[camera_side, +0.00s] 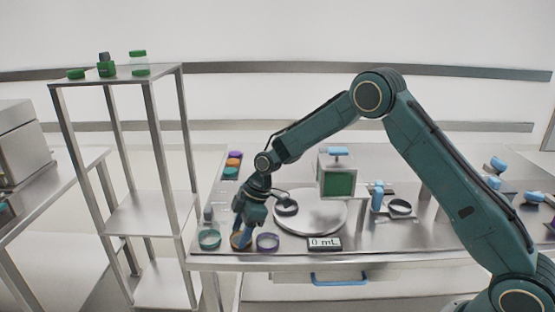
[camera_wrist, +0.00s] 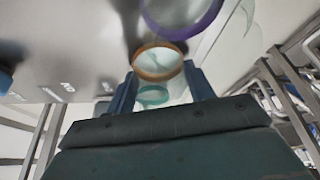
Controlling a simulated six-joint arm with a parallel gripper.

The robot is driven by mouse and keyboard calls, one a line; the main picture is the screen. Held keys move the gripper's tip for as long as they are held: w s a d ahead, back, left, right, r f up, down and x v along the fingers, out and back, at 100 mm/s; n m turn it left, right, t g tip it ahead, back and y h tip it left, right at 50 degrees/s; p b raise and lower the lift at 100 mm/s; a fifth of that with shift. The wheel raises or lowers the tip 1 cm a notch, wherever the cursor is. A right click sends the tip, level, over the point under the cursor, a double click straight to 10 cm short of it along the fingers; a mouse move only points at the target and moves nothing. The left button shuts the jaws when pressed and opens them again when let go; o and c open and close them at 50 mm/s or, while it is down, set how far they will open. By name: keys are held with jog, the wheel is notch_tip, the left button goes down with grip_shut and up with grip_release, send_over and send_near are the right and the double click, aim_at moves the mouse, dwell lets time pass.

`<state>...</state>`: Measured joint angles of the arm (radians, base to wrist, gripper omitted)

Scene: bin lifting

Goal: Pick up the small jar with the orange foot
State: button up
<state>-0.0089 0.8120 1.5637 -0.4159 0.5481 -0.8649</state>
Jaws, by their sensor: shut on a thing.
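The small jar with the orange foot (camera_side: 237,240) is on the metal table near its front left edge, mostly hidden by the fingers in the side view. In the wrist view its orange ring (camera_wrist: 158,62) shows between the two blue fingers. My gripper (camera_side: 243,238) points down and is shut on this jar. I cannot tell whether the jar touches the table. A teal-ringed jar (camera_side: 209,239) stands close on the left and a purple-ringed jar (camera_side: 267,242) close on the right.
A round plate (camera_side: 312,215) and a "0 mL" display (camera_side: 324,243) are to the right. A green-screened device (camera_side: 338,180) stands behind. Coloured lids (camera_side: 234,162) lie at the back left. A tall metal shelf (camera_side: 150,212) holds green-lidded jars (camera_side: 138,57) on top.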

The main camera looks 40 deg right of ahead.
aim_at(240, 220)
jog(key=shift+r, duration=0.15)
notch_tip(240, 220, up, 20)
dwell(0.8)
jog(key=shift+d+f, duration=0.1)
jog(key=shift+f, duration=0.1)
dwell(0.4)
jog(key=d+f+m+t+h, duration=0.1)
jog(key=d+f+m+h, duration=0.2)
jog(key=d+f+m, duration=0.2)
jog(key=d+f+m+t+h, duration=0.1)
jog(key=d+f+m+h, duration=0.2)
jog(key=d+m, duration=0.9)
notch_tip(240, 220, down, 3)
jog(key=shift+f+m, duration=0.1)
jog(key=shift+m, duration=0.4)
jog(key=shift+f, duration=2.35)
